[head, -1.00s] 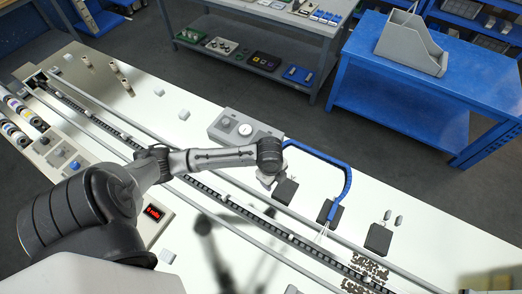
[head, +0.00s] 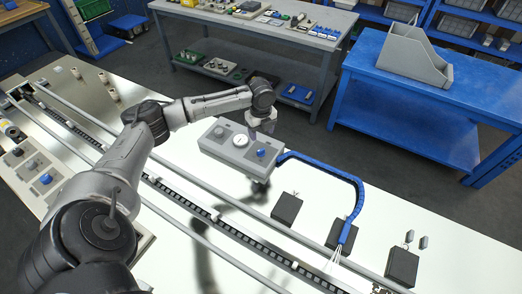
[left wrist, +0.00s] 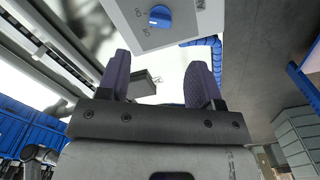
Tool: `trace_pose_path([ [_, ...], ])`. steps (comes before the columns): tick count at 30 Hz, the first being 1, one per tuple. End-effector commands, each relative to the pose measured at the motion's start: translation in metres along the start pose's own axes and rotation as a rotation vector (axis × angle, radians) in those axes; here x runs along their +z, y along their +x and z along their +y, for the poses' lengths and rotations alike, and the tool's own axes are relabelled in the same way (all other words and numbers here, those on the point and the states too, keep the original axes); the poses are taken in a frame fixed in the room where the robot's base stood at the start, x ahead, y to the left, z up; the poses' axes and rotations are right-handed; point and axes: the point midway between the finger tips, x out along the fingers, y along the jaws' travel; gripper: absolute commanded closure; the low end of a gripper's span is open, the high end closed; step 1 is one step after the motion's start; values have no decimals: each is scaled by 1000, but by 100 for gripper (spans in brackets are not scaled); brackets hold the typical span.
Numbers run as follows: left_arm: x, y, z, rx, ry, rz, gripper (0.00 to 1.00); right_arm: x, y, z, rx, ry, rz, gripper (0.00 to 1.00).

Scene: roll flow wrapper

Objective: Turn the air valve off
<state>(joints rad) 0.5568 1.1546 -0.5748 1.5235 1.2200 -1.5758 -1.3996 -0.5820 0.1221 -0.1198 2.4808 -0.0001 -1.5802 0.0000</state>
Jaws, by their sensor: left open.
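The air valve is a blue knob (head: 261,153) on the right part of a grey box (head: 224,150) that also carries a round white gauge (head: 240,141). My left gripper (head: 266,128) is just behind and above the knob, apart from it, and its fingers show small in the head view. In the left wrist view the blue knob (left wrist: 159,16) is at the top, with small markings around it. My left gripper's two dark fingers (left wrist: 160,64) are spread with nothing held between them; the knob lies beyond their tips. My right gripper is not in view.
A blue hose (head: 340,177) arcs from the box to a dark block (head: 342,233). Another dark block (head: 286,208) stands nearby. A conveyor chain (head: 200,210) with rails runs along the bench. A blue table (head: 400,105) with a grey holder stands beyond.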

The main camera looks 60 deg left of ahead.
Motion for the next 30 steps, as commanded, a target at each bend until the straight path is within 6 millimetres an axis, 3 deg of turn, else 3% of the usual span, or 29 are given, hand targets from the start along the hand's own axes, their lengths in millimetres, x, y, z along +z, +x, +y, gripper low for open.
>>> trace_pose_path([
  [6, 0, 44, 1, 3, 0, 0, 40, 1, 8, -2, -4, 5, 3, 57],
  [15, -1, 84, 0, 2, -1, 0, 40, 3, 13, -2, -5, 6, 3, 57],
  [30, 0, 97, 0, 0, 0, -1, 40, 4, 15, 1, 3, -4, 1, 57],
])
